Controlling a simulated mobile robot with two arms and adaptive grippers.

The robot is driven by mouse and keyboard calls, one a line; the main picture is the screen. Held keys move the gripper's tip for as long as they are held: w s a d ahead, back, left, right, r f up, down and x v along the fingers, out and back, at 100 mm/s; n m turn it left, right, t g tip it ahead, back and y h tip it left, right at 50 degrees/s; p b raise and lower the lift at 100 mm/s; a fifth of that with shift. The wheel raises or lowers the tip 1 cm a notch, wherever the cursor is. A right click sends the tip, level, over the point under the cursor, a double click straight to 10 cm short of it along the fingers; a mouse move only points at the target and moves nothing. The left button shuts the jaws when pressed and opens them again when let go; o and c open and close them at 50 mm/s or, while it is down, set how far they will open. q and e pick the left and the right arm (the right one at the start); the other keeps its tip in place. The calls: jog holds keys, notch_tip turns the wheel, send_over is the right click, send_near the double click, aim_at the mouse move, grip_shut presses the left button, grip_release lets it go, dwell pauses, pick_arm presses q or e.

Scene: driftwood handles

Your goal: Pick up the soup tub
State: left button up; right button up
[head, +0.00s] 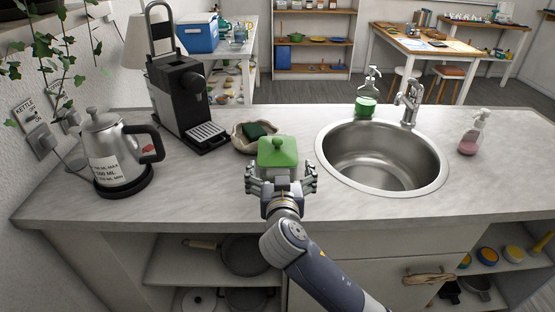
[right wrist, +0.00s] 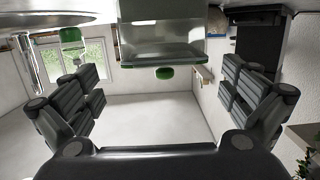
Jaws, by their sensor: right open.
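The soup tub (head: 278,154) stands on the grey counter in the head view, with a green lid and a round green knob on top. In the right wrist view, which is upside down, the tub (right wrist: 160,40) is at the top centre, ahead of the fingers. My right gripper (head: 281,178) is open at the tub's near side, with a finger to the left and right of its lower part. In the right wrist view its fingers (right wrist: 165,86) are spread wide with nothing between them. The tub's lower body is mostly hidden in the head view. My left gripper is not in view.
A bowl with a dark green sponge (head: 257,130) is close behind and left of the tub. The sink (head: 328,164) is just right. A coffee machine (head: 185,95) and kettle (head: 112,150) stand left.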

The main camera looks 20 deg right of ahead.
aim_at(278, 161)
jog(key=shift+x, duration=0.9)
jog(key=shift+w, duration=0.25)
jog(key=shift+w+p, duration=0.35)
jog(key=shift+p, duration=0.05)
jog(key=p+x, duration=0.1)
jog(key=x, duration=0.2)
jog(key=shift+w+f, duration=0.1)
jog(key=shift+f, duration=0.05)
jog(key=shift+w+d+f, duration=0.1)
jog(key=shift+w+f, duration=0.1)
jog(key=shift+w, duration=0.35)
jog(key=shift+c, duration=0.8)
jog(key=c, duration=0.4)
jog(key=shift+r, duration=0.1)
jog(key=c, duration=1.4)
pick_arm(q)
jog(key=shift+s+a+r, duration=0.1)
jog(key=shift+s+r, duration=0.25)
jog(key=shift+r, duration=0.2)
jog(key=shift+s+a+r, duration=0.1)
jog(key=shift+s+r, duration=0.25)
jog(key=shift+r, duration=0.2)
